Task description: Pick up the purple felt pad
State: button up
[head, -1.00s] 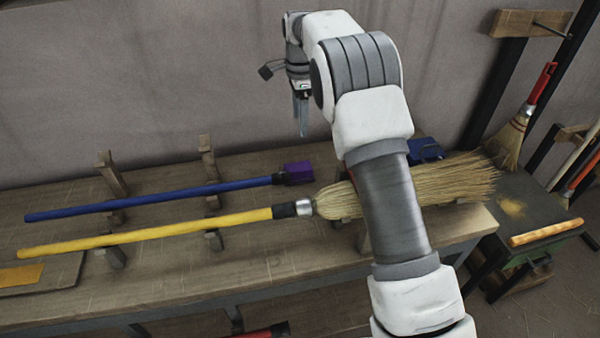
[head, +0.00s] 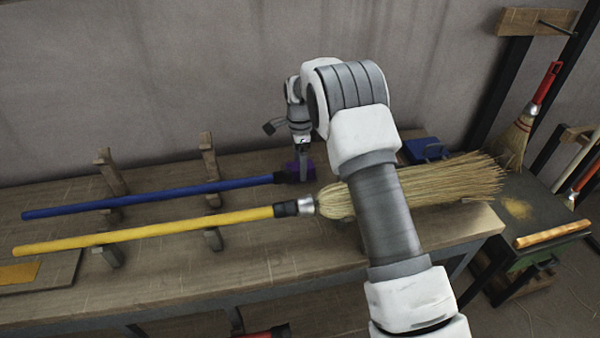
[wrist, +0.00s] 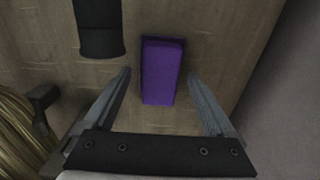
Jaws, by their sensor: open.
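The purple felt pad (wrist: 161,71) is a small block lying on the wooden bench. In the wrist view it lies between the lines of my two open fingers, touching neither as far as I can see. My gripper (wrist: 160,76) is open and empty, pointing down over the pad. In the head view my gripper (head: 303,172) hides part of the purple pad (head: 290,168), which shows beside the black end of the blue handle.
The blue handle (head: 150,198) rests on wooden brackets, its black end (wrist: 100,28) close beside the pad. The yellow-handled broom (head: 150,234) lies in front, with its straw bristles (head: 430,188) to the right. A blue object (head: 427,149) stands at the back right.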

jog(key=shift+f, duration=0.65)
grip_shut()
jog(key=shift+r, duration=0.1)
notch_tip(320, 180, up, 10)
jog(key=shift+p, duration=0.55)
jog(key=c, duration=0.7)
grip_release()
jog(key=c, duration=0.6)
